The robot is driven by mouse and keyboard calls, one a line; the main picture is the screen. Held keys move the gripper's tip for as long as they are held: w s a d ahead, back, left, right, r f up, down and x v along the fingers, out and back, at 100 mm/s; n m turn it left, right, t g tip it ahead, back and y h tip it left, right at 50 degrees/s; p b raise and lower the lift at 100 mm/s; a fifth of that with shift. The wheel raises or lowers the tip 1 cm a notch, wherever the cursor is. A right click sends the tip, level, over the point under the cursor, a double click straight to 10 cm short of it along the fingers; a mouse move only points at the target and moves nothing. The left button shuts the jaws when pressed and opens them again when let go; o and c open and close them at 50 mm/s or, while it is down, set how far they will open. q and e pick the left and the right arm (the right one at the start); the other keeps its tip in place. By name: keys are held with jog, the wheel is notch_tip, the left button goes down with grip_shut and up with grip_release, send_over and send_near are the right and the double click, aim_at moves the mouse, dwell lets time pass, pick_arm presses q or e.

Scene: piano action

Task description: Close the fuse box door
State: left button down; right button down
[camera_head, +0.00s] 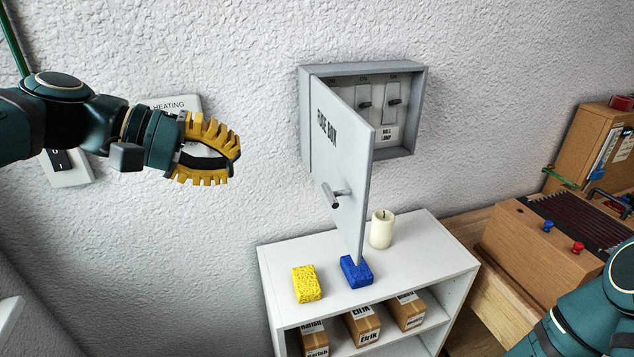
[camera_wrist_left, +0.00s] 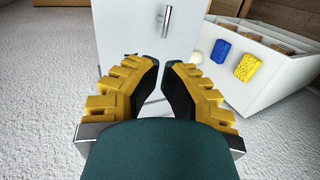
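The grey fuse box (camera_head: 421,110) is fixed to the white wall, with several switches visible inside. Its door (camera_head: 343,150), lettered "FUSE BOX", is hinged at the left and stands wide open, sticking out from the wall. A metal handle (camera_head: 336,195) is on the door's outer face. My left gripper (camera_head: 236,164) is left of the door, apart from it, partly open and empty. The left wrist view shows a gap between its fingertips (camera_wrist_left: 161,64), with the door (camera_wrist_left: 125,30) and handle (camera_wrist_left: 166,21) beyond them. My right gripper is out of view; only part of that arm shows lower right.
Below the door, a white shelf (camera_head: 271,270) holds a yellow sponge (camera_head: 306,284), a blue sponge (camera_head: 356,271) and a candle (camera_head: 381,229). Boxes sit inside it. A wooden bench with equipment (camera_head: 535,235) is right. A heating panel (camera_head: 170,103) is on the wall behind my left gripper.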

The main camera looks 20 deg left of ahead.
pick_arm(q)
send_near(349, 192)
jog(key=w+d+f, duration=0.3)
jog(key=shift+w+b, duration=0.1)
jog(key=shift+b, duration=0.3)
jog(key=shift+d, duration=0.15)
